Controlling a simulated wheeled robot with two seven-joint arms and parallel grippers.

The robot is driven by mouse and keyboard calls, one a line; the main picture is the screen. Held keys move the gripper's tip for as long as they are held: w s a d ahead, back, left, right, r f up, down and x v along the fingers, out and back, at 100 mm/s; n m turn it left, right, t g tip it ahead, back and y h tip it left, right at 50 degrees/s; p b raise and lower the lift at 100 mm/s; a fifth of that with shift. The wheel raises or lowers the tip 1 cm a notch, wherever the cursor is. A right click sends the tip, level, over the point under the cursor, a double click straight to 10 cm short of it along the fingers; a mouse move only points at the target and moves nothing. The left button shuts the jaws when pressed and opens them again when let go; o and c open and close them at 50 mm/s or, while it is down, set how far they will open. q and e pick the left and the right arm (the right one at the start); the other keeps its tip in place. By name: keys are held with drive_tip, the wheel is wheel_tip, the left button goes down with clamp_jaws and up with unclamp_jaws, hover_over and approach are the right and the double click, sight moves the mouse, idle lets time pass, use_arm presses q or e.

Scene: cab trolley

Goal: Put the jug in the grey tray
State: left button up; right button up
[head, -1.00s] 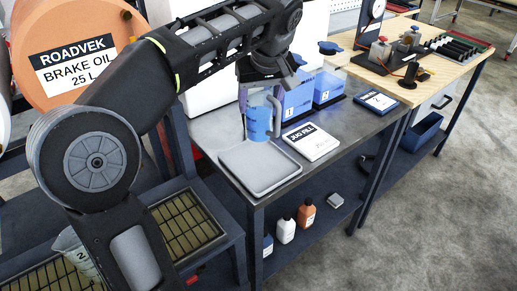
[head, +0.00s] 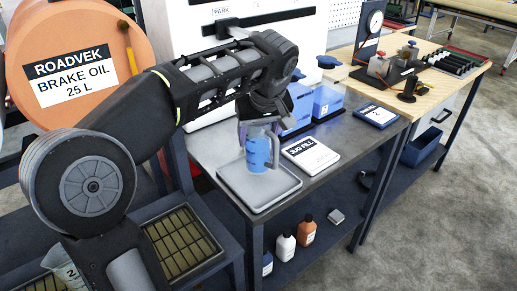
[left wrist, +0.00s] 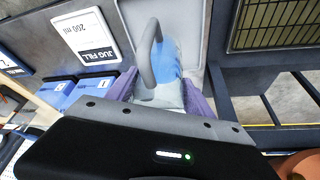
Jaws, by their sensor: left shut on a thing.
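The jug (head: 258,152), holding blue liquid and with a grey handle, is upright over the back part of the grey tray (head: 280,196). I cannot tell whether its base touches the tray floor. My left gripper (head: 259,124) is shut on the jug from above. In the left wrist view, the purple fingers of the left gripper (left wrist: 160,95) stand on both sides of the jug (left wrist: 166,58), with the grey tray (left wrist: 193,22) behind it. The right gripper is not in view.
A "JUG FILL" card (head: 310,153) lies right of the tray. Blue containers (head: 326,100) stand behind it. A clear beaker marked 2 (head: 64,264) is at lower left by a grated bench (head: 182,240). Bottles (head: 285,247) stand on the lower shelf.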

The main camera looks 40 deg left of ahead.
sight(258, 147)
use_arm(q)
drive_tip(key=shift+f, duration=1.85)
drive_tip(key=shift+f, duration=0.1)
drive_tip(key=o, duration=1.6)
